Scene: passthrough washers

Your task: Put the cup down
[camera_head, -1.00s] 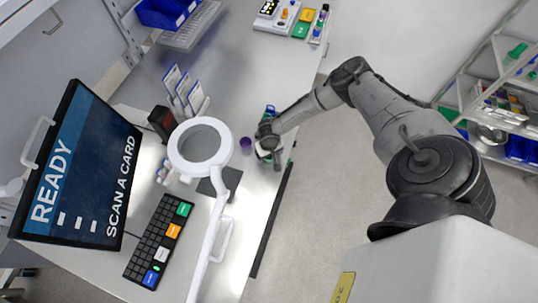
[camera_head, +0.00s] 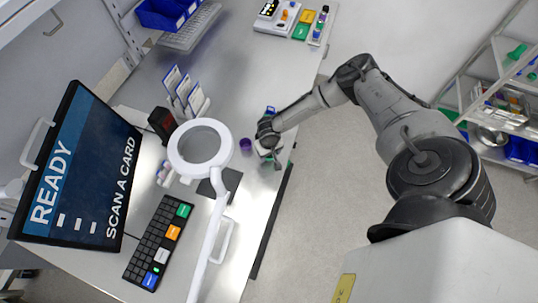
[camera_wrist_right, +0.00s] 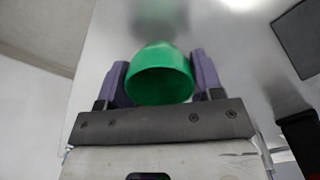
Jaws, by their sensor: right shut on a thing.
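A green cup (camera_wrist_right: 160,78) sits between the two purple fingers of my right gripper (camera_wrist_right: 161,72) in the right wrist view, with its open rim toward the camera. The gripper is shut on it. My left gripper is not in view.
A white ring lamp (camera_head: 172,158) on an arm stands left of the gripper. A card rack (camera_head: 187,95), a keyboard (camera_head: 158,240) and a screen (camera_head: 80,175) are farther left. A shelf rack (camera_head: 500,105) stands at right.

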